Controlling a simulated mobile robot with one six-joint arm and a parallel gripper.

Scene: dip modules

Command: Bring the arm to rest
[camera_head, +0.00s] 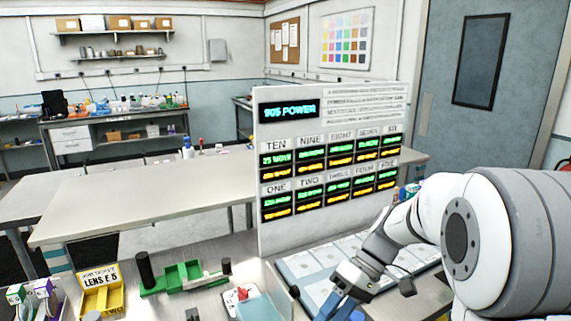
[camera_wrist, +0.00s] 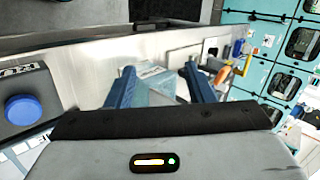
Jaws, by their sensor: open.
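My gripper (camera_head: 343,303) is at the lower right of the head view, at the end of my white and grey arm, low over the front of the workbench. In the wrist view my gripper (camera_wrist: 157,88) shows two blue fingers spread apart with nothing held between them. A pale blue-grey block or box (camera_wrist: 150,92) lies beyond the fingers, and I cannot tell how far off it is. The fingertips are partly cut off by the bottom edge of the head view.
A white display panel (camera_head: 290,230) with lit green and yellow readouts stands beside my arm. A green fixture (camera_head: 183,277) and a yellow bin (camera_head: 102,297) stand at the front left. A blue knob (camera_wrist: 25,109) shows in the wrist view. The long table (camera_head: 150,195) behind is mostly clear.

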